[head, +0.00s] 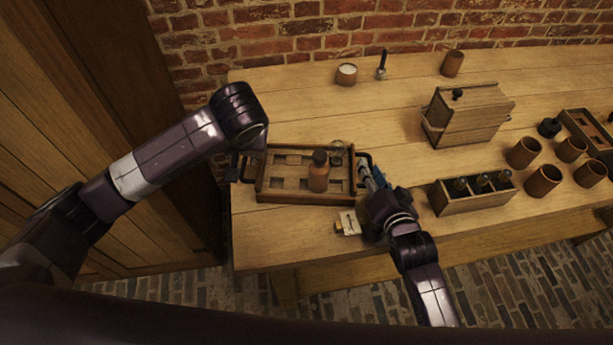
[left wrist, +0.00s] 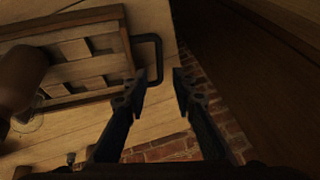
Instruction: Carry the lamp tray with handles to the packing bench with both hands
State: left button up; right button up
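The wooden lamp tray (head: 285,197) lies on the table at the near left. It has a dark handle at each end. An amber bottle (head: 318,178) stands in it. My left gripper (head: 240,168) is at the tray's left end, partly hidden by its arm in the head view. In the left wrist view it is open (left wrist: 160,82), and the left handle (left wrist: 158,55) shows in line with the gap between its fingertips. My right gripper (head: 372,172) is at the right handle (head: 363,160); whether its fingers are shut on it cannot be told.
A small light card or block (head: 348,223) lies in front of the tray. A bottle crate (head: 471,200), a lidded wooden box (head: 468,115) and several brown cups (head: 524,152) stand to the right. A jar (head: 347,75) is at the back. The table behind the tray is clear.

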jog(key=v, duration=1.2)
pick_arm(q)
jog(key=v, duration=0.4)
jog(key=shift+r, duration=0.1)
jog(key=shift+s, duration=0.1)
pick_arm(e)
jog(key=shift+f, duration=0.1)
